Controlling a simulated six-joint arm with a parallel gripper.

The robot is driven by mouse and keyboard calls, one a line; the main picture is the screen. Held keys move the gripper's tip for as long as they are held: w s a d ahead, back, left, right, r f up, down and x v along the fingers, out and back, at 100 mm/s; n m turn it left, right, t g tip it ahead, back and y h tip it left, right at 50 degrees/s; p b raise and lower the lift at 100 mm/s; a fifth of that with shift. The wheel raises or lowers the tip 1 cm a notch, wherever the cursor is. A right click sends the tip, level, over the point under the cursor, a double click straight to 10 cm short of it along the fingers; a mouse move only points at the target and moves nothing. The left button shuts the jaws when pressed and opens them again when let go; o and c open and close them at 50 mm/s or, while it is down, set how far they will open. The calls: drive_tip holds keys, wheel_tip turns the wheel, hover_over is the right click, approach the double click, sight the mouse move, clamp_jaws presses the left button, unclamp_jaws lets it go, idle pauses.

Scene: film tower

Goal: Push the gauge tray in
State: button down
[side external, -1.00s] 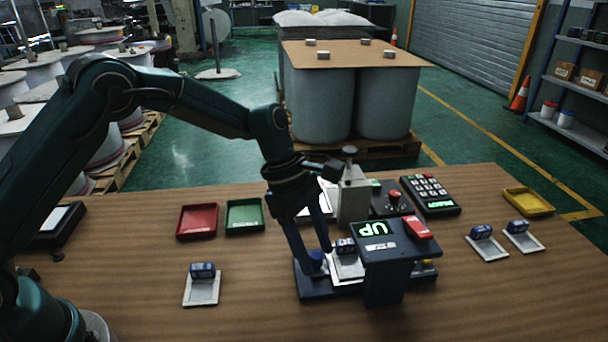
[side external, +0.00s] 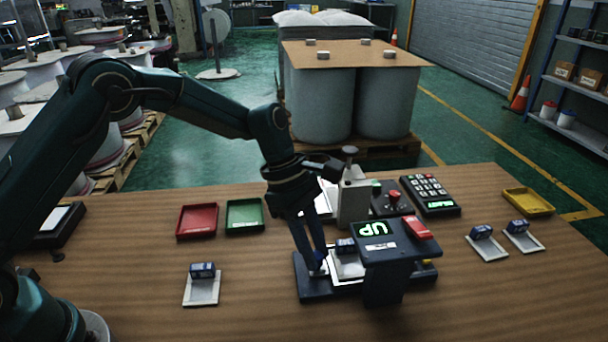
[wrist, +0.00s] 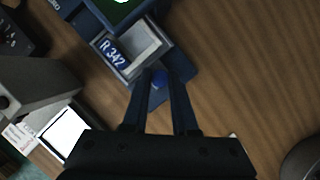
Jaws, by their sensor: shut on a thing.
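The gauge (side external: 385,262) is a dark blue stand on the table with a green display reading UP. Its white gauge tray (side external: 347,267) sticks out on the left side of the stand, carrying a blue block (side external: 345,246). In the wrist view the block (wrist: 113,53) reads R 342 and lies on the tray (wrist: 148,46), partly under the gauge head. My gripper (side external: 317,268) is low at the tray's outer end.
A grey post device (side external: 354,200), red-button box (side external: 393,203) and keypad (side external: 430,195) stand behind the gauge. Red (side external: 197,222), green (side external: 245,216) and yellow (side external: 528,202) trays lie farther out. Other blocks sit on white plates left (side external: 202,290) and right (side external: 488,248).

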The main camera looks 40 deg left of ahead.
idle(0.8)
drive_tip(key=shift+w+d, duration=1.45)
drive_tip(key=shift+w, duration=0.05)
drive_tip(key=c, duration=0.7)
unclamp_jaws()
drive_tip(key=shift+v, duration=2.6)
